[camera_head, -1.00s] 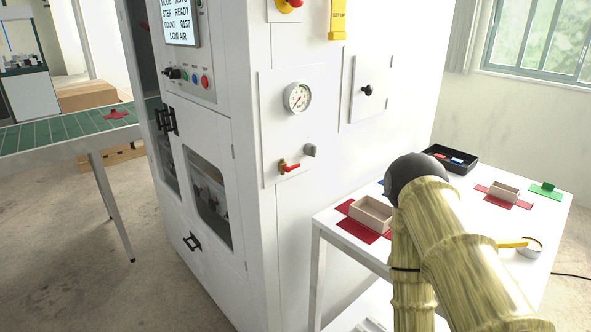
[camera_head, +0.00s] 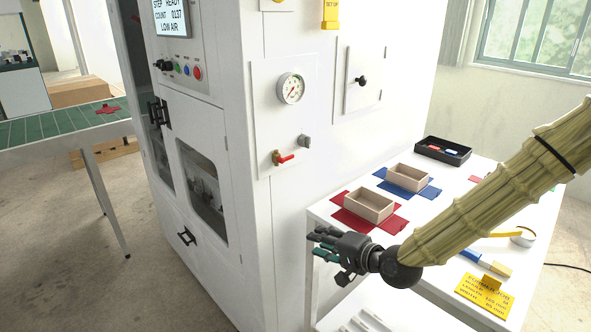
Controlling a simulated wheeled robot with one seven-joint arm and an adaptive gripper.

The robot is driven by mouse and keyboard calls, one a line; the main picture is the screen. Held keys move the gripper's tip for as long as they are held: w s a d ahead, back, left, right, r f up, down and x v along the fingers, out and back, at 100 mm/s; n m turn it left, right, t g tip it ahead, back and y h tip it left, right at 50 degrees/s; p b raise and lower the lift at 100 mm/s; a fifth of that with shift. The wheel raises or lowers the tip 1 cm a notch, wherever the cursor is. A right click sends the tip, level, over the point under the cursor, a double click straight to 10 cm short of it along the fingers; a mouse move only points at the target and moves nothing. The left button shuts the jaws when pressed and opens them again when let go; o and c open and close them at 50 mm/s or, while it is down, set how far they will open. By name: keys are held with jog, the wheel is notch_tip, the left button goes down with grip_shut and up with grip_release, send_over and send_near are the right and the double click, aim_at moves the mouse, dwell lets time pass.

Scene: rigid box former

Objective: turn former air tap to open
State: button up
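The air tap (camera_head: 284,158) has a red lever and a brass body. It sits on the white side panel of the former, below the round pressure gauge (camera_head: 291,88). The lever points right, roughly level. The screen (camera_head: 171,17) on the former reads LOW AIR. My gripper (camera_head: 321,243) is below and right of the tap, apart from it, near the table's left edge. It points left; its dark fingers look spread and nothing shows between them.
The white table (camera_head: 411,229) holds open boxes (camera_head: 370,207) on red and blue sheets, a black tray (camera_head: 442,151) and a yellow sign (camera_head: 483,294). A grey knob (camera_head: 304,141) is beside the tap. A small door (camera_head: 363,84) is above right. The floor left of the table is clear.

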aim_at(291, 158)
jog(key=w+r+m+t+y, duration=0.1)
jog(key=w+r+t+y, duration=0.25)
jog(key=r, duration=1.45)
jog(key=shift+g+h, duration=0.25)
jog(key=shift+h, duration=0.1)
jog(key=shift+d+f+p+x, duration=0.15)
jog(key=shift+p+x, duration=0.25)
jog(key=shift+x, duration=2.25)
jog(key=shift+d+f+p+x, duration=0.1)
jog(key=shift+p+x, duration=0.25)
jog(key=shift+x, duration=2.25)
jog(key=shift+w, duration=0.2)
grip_shut()
